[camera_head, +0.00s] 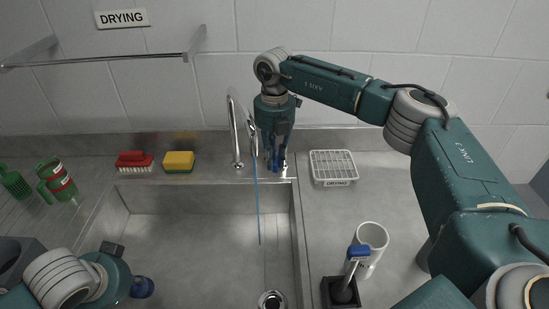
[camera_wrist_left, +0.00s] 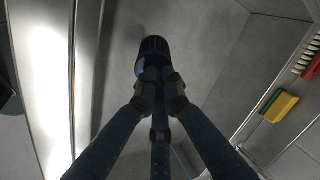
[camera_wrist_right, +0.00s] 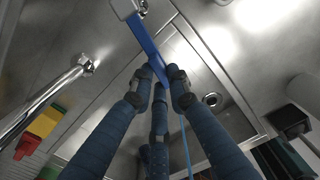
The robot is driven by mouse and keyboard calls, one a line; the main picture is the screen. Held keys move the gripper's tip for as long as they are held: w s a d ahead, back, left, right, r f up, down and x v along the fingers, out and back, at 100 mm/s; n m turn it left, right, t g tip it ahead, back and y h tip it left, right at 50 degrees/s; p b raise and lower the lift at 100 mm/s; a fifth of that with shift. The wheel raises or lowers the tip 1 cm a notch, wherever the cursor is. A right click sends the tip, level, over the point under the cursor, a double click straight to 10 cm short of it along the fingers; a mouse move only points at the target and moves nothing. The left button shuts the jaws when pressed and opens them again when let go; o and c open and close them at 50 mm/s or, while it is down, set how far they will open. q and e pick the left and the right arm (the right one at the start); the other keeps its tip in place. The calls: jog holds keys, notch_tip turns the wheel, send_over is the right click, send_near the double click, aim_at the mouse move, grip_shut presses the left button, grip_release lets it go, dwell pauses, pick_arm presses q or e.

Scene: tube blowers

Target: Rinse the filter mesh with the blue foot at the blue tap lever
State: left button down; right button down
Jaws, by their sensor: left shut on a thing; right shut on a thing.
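The tap (camera_head: 236,135) is a chrome spout at the sink's back edge. My right gripper (camera_head: 276,162) is shut on its blue lever (camera_wrist_right: 148,45), which runs up between the fingertips (camera_wrist_right: 165,75) in the right wrist view. A thin blue stream of water (camera_head: 258,212) falls into the sink. My left gripper (camera_head: 130,284) is low over the sink's front left. In the left wrist view its fingers (camera_wrist_left: 158,80) are shut on a dark, ribbed piece with a bluish side (camera_wrist_left: 152,50), apparently the filter mesh. Its blue part (camera_head: 144,287) shows in the head view, well away from the stream.
A red brush (camera_head: 135,158) and a yellow-green sponge (camera_head: 179,161) lie behind the sink (camera_head: 190,192). Green items (camera_head: 58,182) stand at left. A wire rack (camera_head: 333,168), a white cup (camera_head: 372,238) and a dark holder with a blue-topped item (camera_head: 341,292) are at right. A wall rail hangs below a DRYING sign (camera_head: 121,18).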

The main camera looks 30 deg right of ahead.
jog(key=shift+d, duration=0.1)
jog(key=d+n, duration=0.1)
jog(key=s+n, duration=0.1)
jog(key=n, duration=0.1)
jog(key=shift+s+d, duration=0.15)
jog(key=shift+d, duration=0.2)
jog(key=c, duration=1.7)
grip_release()
jog(key=shift+o, duration=0.2)
notch_tip(320, 180, up, 12)
jog(key=shift+d, duration=0.1)
